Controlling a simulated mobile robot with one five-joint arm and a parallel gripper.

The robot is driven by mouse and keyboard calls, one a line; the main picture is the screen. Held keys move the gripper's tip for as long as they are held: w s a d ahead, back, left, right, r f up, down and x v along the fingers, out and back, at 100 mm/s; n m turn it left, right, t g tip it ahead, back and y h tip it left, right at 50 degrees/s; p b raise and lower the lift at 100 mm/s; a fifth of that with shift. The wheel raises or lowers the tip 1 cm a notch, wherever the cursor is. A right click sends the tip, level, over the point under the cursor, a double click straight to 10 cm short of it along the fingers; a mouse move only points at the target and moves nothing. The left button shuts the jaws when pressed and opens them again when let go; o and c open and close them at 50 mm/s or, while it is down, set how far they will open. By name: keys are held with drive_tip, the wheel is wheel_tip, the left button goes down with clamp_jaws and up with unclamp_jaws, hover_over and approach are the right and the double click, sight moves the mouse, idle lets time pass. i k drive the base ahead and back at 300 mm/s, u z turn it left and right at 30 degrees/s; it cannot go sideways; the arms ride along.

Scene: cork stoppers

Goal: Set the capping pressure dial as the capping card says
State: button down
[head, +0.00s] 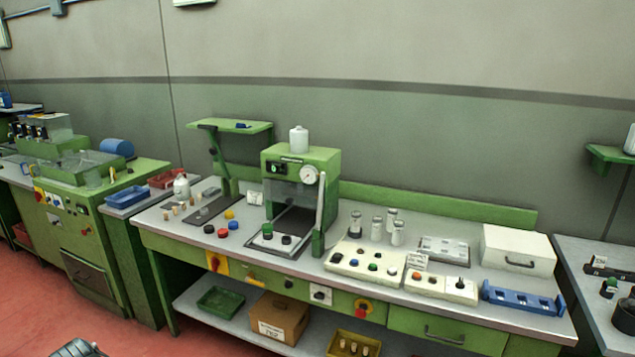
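The green capping machine (322,158) stands on the middle of the grey bench, with a round white gauge (309,174) on its front. A white control box (428,287) with a black knob (460,284) sits to its right; I cannot read whether this is the pressure dial. A small white card (417,261) stands behind that box, and another card (255,197) stands left of the machine. Their writing is too small to read. A dark part of mine, perhaps my gripper (77,348), shows at the bottom left, cut off by the frame and far from the bench; its fingers cannot be made out.
A white button box (366,264), metal-topped jars (398,233), a white case (518,250) and a blue rack (523,299) crowd the bench's right half. Loose coloured caps (232,225) lie left of the machine. The red floor (45,300) is clear at left.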

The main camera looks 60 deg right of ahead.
sight(319, 296)
drive_tip(key=z, duration=1.25)
drive_tip(key=k, duration=0.6)
drive_tip(key=z, duration=0.55)
drive_tip(key=i, duration=1)
